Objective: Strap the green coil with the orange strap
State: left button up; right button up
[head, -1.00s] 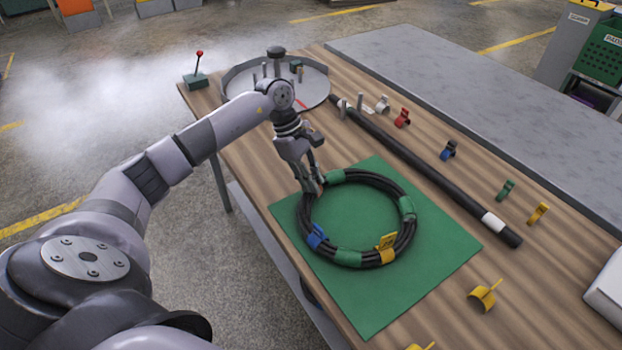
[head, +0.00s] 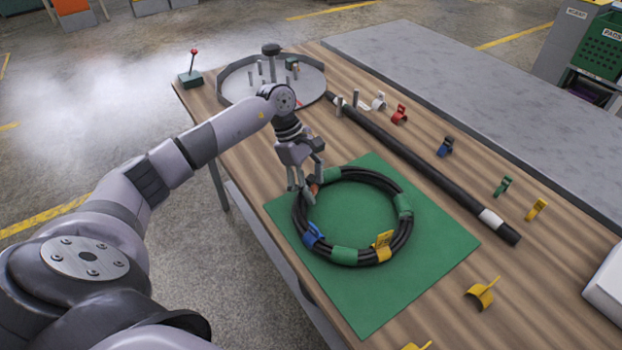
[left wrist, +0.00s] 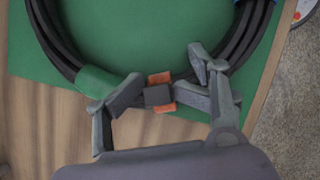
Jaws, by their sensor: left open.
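The coil is a ring of black hose with green bands (head: 345,255), lying on a green mat (head: 440,243). A blue strap (head: 313,235) and a yellow tagged strap (head: 382,245) are on it. The orange strap (head: 314,189) sits on its far left part; in the left wrist view the strap (left wrist: 160,78) shows orange on both sides of a small dark block, beside a green band. Whether it closes under the hose is hidden. My left gripper (head: 304,192) is open, its fingertips apart on either side of the strap (left wrist: 172,85). My right gripper is out of view.
A long black hose (head: 420,165) lies behind the mat. Red (head: 399,114), blue (head: 445,147), green (head: 503,186) and yellow (head: 536,209) straps stand beyond it. A round grey tray (head: 232,100) with posts is at the far left. Another yellow strap (head: 482,293) lies near right.

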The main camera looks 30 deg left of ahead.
pick_arm(q)
jog(key=shift+s+a+f, duration=0.2)
jog(key=shift+a+f, duration=0.15)
jog(key=shift+a, duration=0.35)
jog(key=shift+a+r, duration=0.1)
jog(key=shift+r, duration=0.1)
jog(key=d+v, duration=0.1)
jog(key=v, duration=1.1)
jog(key=shift+w+r, duration=0.2)
